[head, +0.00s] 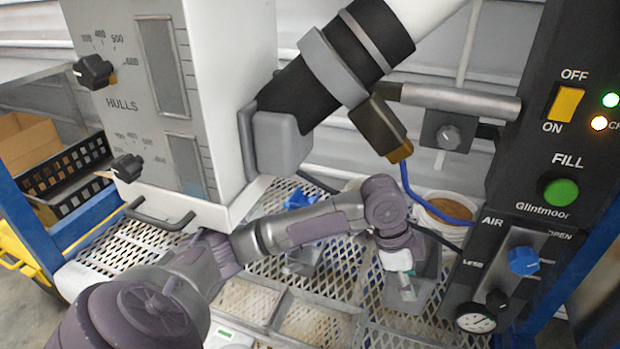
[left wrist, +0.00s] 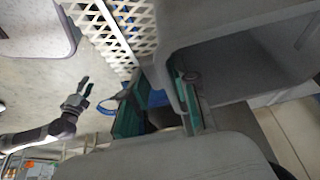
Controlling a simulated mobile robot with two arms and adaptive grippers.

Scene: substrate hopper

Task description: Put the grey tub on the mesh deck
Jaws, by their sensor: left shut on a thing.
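The grey tub (head: 430,268) is at the right of the head view, partly behind my left gripper (head: 403,280). In the left wrist view the tub (left wrist: 240,58) fills the upper right, its hollow side visible. My left gripper (left wrist: 165,110) is shut on its wall, with one green-padded finger on each side. The mesh deck (head: 345,268) is a pale diamond lattice under and around the tub in the head view. I cannot tell whether the tub touches it. My right gripper (left wrist: 78,98) shows small at the left of the wrist view; its jaw opening is unclear.
A white bucket with brown contents (head: 445,208) stands behind the tub. The black control panel (head: 545,190) stands close on the right. The HULLS hopper (head: 165,90) is at the left, with a thick black pipe (head: 325,75) overhead. Shallow trays (head: 310,318) lie in front.

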